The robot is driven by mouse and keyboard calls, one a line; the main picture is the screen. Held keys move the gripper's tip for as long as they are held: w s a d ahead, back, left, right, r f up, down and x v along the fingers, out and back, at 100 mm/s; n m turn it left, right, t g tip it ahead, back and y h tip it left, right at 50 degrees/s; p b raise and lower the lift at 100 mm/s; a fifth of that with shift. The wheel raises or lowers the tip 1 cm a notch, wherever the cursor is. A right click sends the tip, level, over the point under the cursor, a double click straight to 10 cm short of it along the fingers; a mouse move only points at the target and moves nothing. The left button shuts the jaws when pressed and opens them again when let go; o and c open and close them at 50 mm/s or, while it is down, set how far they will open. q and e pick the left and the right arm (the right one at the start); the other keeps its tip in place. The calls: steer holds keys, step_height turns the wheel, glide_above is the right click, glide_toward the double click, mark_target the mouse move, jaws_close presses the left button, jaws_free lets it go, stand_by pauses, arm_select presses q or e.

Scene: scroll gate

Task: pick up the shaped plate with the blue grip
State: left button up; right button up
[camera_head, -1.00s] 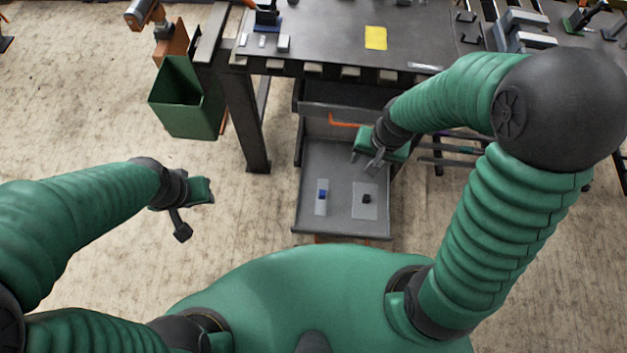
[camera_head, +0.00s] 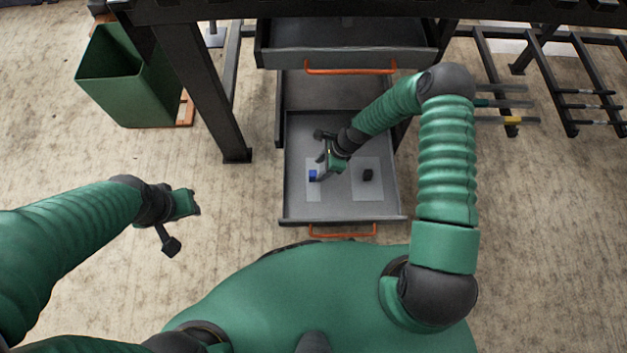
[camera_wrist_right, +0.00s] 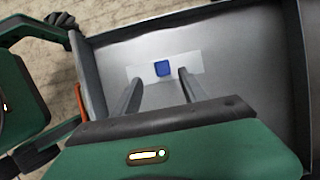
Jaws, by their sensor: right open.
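The shaped plate with the blue grip (camera_head: 313,188) lies in the open lower drawer (camera_head: 341,209), left of a second plate with a black grip (camera_head: 367,186). Its blue grip also shows in the right wrist view (camera_wrist_right: 162,69), on the pale plate. My right gripper (camera_head: 324,165) is above the drawer, close to the blue grip. In the right wrist view its open fingers (camera_wrist_right: 158,82) point toward the plate, with the blue grip between them in the picture and nothing held. My left gripper (camera_head: 182,221) hangs empty over the floor at left, its fingers spread.
A dark rack (camera_head: 560,85) stands at right. The drawer walls surround the plates.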

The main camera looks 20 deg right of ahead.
steer(key=shift+w+a+f, duration=0.1)
steer(key=shift+a+f, duration=0.15)
steer(key=shift+f, duration=0.4)
steer(key=b+x, duration=0.2)
steer(key=x, duration=0.1)
steer(key=b+x, duration=0.2)
steer(key=shift+w+a, duration=0.1)
steer(key=shift+w, duration=0.2)
steer(key=shift+f, duration=0.1)
jaws_close()
